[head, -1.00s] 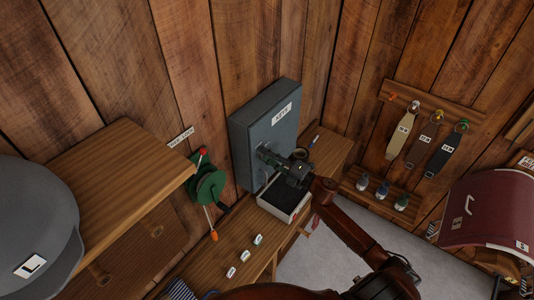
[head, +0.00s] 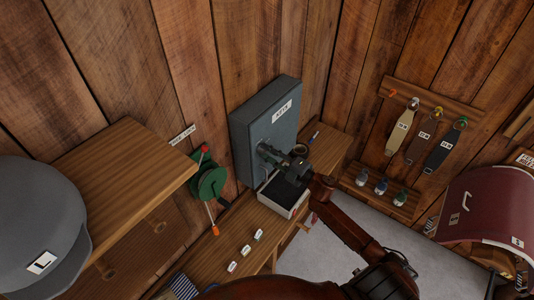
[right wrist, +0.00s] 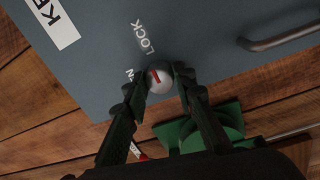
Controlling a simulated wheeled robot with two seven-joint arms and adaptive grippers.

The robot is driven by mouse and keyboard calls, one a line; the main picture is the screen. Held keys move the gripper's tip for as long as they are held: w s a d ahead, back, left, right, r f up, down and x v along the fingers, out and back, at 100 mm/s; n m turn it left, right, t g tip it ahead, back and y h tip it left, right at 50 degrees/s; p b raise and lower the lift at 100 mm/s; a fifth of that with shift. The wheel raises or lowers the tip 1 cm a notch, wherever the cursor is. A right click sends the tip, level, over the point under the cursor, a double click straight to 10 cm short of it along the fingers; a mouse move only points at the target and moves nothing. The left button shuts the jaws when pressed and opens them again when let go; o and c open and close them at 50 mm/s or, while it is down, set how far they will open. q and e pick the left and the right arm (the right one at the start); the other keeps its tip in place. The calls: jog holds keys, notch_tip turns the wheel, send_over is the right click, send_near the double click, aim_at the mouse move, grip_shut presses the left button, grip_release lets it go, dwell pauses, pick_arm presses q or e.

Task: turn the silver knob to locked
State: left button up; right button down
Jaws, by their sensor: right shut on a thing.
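The silver knob (right wrist: 160,77) with a red mark sits on the front of the grey key cabinet (head: 262,112). In the right wrist view it lies between the fingertips of my right gripper (right wrist: 163,84), which is shut on it. The word LOCK is printed above the knob. A second label to its left is mostly hidden by a finger. The red mark slants across the knob face; I cannot tell exactly where it points. In the head view my right gripper (head: 268,154) covers the knob at the cabinet front. My left gripper is not in view.
A cabinet handle (right wrist: 280,37) is to the right of the knob. A dark-lined tray (head: 285,208) stands below the cabinet. A green reel (head: 208,183) with red and orange ends is on the left wall. Straps (head: 422,138) hang at right.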

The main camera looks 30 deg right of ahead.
jog(key=c, duration=1.6)
grip_release()
jog(key=shift+s, duration=0.1)
jog(key=v, duration=1.1)
jog(key=shift+s+d, duration=0.25)
jog(key=shift+s, duration=0.1)
jog(key=shift+f, duration=0.15)
